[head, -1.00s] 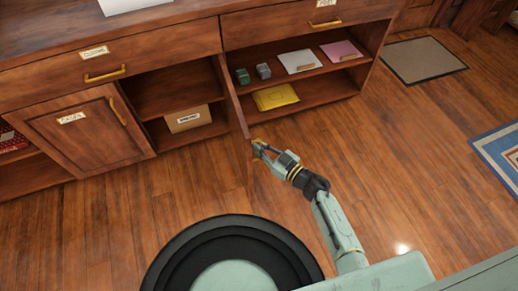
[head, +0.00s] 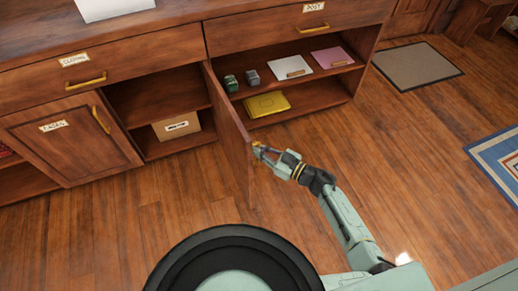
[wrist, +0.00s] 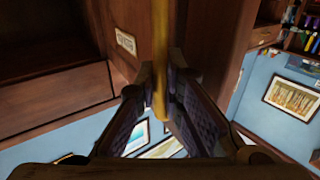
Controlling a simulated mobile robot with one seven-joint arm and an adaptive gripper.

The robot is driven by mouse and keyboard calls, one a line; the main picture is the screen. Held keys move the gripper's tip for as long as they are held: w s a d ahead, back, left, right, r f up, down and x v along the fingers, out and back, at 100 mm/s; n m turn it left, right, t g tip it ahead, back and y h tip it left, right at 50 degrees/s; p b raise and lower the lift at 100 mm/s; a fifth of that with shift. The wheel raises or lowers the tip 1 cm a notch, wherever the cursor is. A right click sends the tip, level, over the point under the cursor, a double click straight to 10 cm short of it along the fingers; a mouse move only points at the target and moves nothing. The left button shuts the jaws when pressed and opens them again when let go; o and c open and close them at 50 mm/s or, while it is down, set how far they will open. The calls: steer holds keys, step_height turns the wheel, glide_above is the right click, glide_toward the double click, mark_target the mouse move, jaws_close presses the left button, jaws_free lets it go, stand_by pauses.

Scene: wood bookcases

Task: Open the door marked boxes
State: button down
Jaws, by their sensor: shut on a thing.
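The cabinet door (head: 232,135) stands swung out from the lower cabinet, seen nearly edge-on in the head view, with its inner face toward the left. It hinges at the right side of an open compartment (head: 150,95). My gripper (head: 258,149) is at the door's outer side, near its free edge, shut on the brass door handle (wrist: 160,60). The handle runs between the two fingers in the wrist view. A label plate (wrist: 126,42) shows on the door's outer face, too blurred to read.
A cardboard box (head: 176,126) sits low in the open compartment. Open shelves (head: 300,105) to the right hold small dark items, papers and a yellow packet (head: 267,104). Another closed door (head: 75,140) is at left. Wood floor (head: 400,150) is clear to the right.

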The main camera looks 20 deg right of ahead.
steer(key=c, duration=1.7)
jaws_free()
steer(key=v, duration=1.2)
steer(key=shift+r, duration=0.1)
